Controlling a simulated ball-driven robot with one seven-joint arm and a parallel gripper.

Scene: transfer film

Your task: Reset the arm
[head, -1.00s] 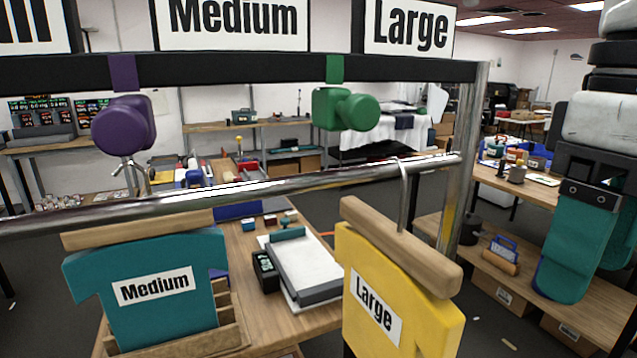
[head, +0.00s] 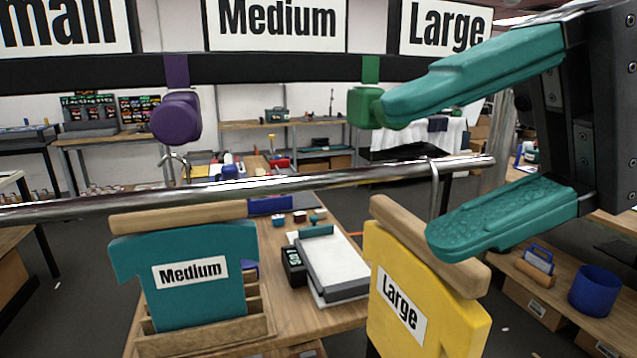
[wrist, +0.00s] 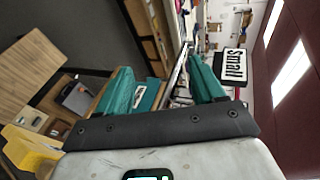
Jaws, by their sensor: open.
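My gripper (head: 415,170) is at the right in the head view, its two teal fingers spread wide with nothing between them. The upper finger overlaps the green knob (head: 362,108) in the picture; I cannot tell if they touch. The lower finger overlaps the wooden hanger of the yellow Large shirt (head: 385,255), and contact is unclear. In the wrist view the fingers (wrist: 163,92) are apart, with the teal Medium shirt (wrist: 148,95) showing beyond and between them.
A metal rail (head: 280,184) holds the yellow shirt and the teal Medium shirt (head: 190,300). A black bar (head: 300,69) with size signs and a purple knob (head: 177,118) runs above. A wooden table (head: 285,318) stands behind. A blue cup (head: 594,290) sits on a shelf at right.

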